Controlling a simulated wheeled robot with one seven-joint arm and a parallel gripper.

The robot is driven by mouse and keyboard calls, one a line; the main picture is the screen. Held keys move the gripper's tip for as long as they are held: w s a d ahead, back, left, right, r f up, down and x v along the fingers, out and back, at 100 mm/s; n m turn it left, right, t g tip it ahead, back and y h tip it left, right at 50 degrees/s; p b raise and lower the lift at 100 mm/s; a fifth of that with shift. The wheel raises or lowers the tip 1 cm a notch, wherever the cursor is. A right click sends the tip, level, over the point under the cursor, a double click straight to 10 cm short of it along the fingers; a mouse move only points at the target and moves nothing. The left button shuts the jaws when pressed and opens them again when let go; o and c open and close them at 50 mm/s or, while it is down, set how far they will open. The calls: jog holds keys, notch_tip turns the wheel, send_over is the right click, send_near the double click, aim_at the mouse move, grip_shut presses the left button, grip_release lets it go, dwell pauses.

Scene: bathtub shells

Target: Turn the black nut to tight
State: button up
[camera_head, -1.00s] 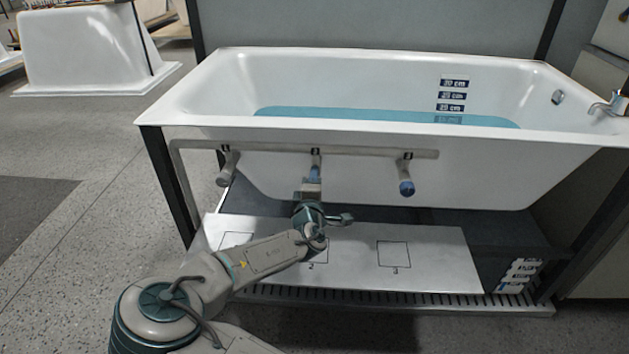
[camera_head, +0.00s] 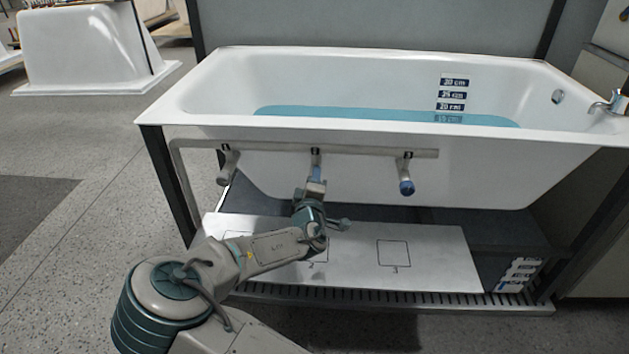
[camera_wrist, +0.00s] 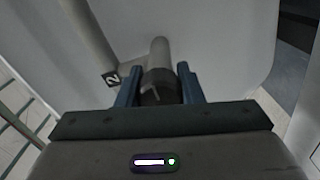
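The black nut (camera_wrist: 160,90) sits around the lower end of a grey pipe stub (camera_wrist: 160,52) beside the label 2, in the wrist view. My gripper (camera_wrist: 159,78) has its two blue fingers on either side of the nut, and they look closed on it. In the head view my gripper (camera_head: 316,174) is at the middle outlet of the grey pipe (camera_head: 370,152) along the tub's front. There the nut is hidden behind the fingers. Whether the nut is tight cannot be seen.
The white bathtub (camera_head: 300,136) holds blue water (camera_head: 380,117). Left outlet (camera_head: 226,168) and right outlet with a blue end (camera_head: 406,186) flank my gripper. Below lies a white board (camera_head: 435,265) with numbered squares, clear at the right. A dark frame post (camera_head: 168,185) stands left.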

jog(key=o, duration=0.4)
jog(key=shift+s, duration=0.15)
jog(key=s+p, duration=0.3)
jog(key=s, duration=1)
jog(key=shift+s+a, duration=0.25)
jog(key=shift+s, duration=0.05)
